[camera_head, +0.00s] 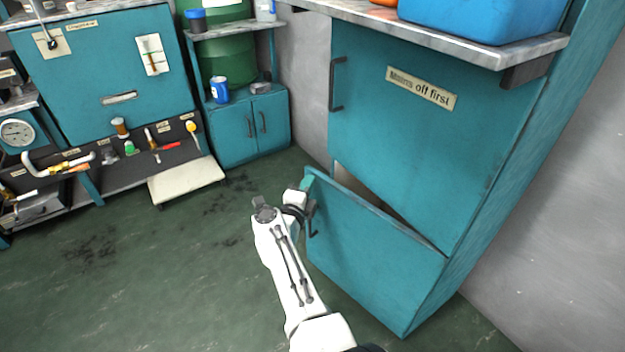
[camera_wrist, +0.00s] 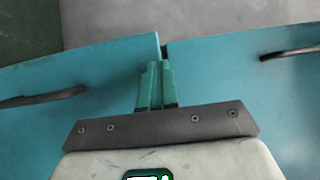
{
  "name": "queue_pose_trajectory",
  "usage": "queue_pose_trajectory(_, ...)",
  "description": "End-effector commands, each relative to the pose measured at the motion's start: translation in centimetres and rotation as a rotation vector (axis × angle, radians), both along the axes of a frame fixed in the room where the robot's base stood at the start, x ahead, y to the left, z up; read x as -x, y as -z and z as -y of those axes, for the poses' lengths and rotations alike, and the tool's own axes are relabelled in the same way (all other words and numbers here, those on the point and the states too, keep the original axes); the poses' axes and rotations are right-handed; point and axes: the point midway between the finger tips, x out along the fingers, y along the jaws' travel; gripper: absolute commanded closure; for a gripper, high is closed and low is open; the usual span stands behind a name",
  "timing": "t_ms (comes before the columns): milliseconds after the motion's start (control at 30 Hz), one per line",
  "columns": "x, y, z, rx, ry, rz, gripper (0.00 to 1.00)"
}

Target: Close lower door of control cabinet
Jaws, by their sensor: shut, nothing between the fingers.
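The lower door (camera_head: 370,250) of the teal control cabinet stands ajar. Its top edge stands out from the cabinet, and a dark wedge-shaped gap (camera_head: 405,218) shows under the upper door. Its dark handle (camera_head: 312,218) is near the free left edge, partly behind my arm. My gripper (camera_wrist: 155,84) is shut and empty, with its green fingers together. In the wrist view the fingers are over the seam between the lower door (camera_wrist: 100,70), with its handle (camera_wrist: 45,97), and the upper door (camera_wrist: 230,70). I cannot tell whether they touch the door.
The upper door (camera_head: 420,130) looks shut, with a handle (camera_head: 335,84) and a label. A shelf with a blue container (camera_head: 485,18) juts out above. The green floor (camera_head: 150,260) at left is clear.

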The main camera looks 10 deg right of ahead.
Motion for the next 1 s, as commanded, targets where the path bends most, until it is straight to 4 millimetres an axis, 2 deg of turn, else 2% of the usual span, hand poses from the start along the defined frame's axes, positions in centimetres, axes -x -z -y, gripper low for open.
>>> queue_pose_trajectory(400,-2.3,0.3,2.9,0.000,-0.003,0.000,1.00)
queue_pose_trajectory(1000,-2.3,0.1,3.2,0.000,-0.004,-0.001,1.00)
